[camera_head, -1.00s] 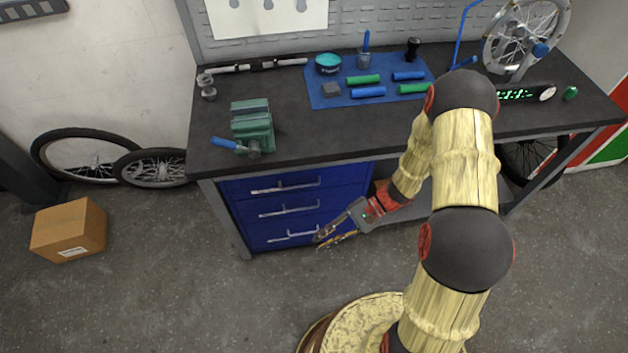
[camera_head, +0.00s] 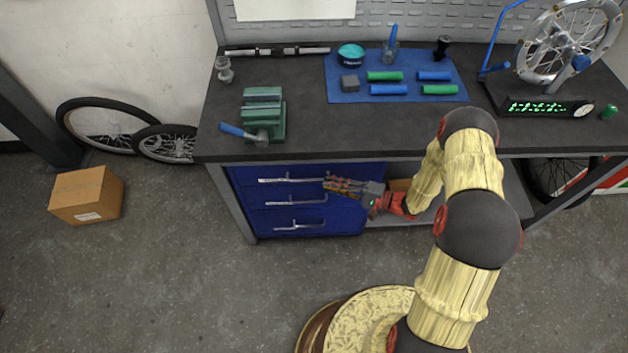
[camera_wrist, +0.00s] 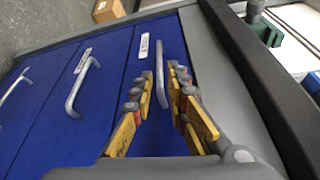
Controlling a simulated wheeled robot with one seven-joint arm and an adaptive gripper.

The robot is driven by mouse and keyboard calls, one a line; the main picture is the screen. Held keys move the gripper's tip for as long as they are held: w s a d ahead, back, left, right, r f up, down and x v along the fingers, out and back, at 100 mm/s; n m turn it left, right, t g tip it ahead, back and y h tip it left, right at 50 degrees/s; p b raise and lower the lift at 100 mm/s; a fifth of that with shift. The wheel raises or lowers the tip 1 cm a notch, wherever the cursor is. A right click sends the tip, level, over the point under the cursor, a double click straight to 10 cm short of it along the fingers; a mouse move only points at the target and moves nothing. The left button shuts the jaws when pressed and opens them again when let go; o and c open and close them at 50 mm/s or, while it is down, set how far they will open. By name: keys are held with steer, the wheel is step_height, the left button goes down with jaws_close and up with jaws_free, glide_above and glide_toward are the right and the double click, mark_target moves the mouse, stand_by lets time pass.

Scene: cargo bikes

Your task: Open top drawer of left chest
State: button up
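The blue chest (camera_head: 340,217) under the left part of the workbench has three stacked drawers with silver bar handles, all flush in the head view. The top drawer's handle (camera_head: 285,180) is nearest the worktop; it also shows in the wrist view (camera_wrist: 161,84). My gripper (camera_head: 328,184) is at the right end of this handle. In the wrist view my gripper (camera_wrist: 164,72) has its yellow fingers apart, with the handle lying between the fingertips. I cannot tell whether either finger touches it. The middle drawer's handle (camera_wrist: 80,88) is to the left in the wrist view.
The dark worktop (camera_head: 310,118) overhangs the chest, with a green vise (camera_head: 264,112) at its left and grips on a blue mat (camera_head: 337,92). A cardboard box (camera_head: 87,195) and loose wheels are on the floor at left. Floor before the chest is clear.

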steer(key=b+x, duration=0.1)
steer(key=x, duration=0.5)
steer(key=shift+a, duration=0.3)
steer(key=shift+w, duration=0.1)
steer(key=shift+c, duration=0.8)
jaws_close()
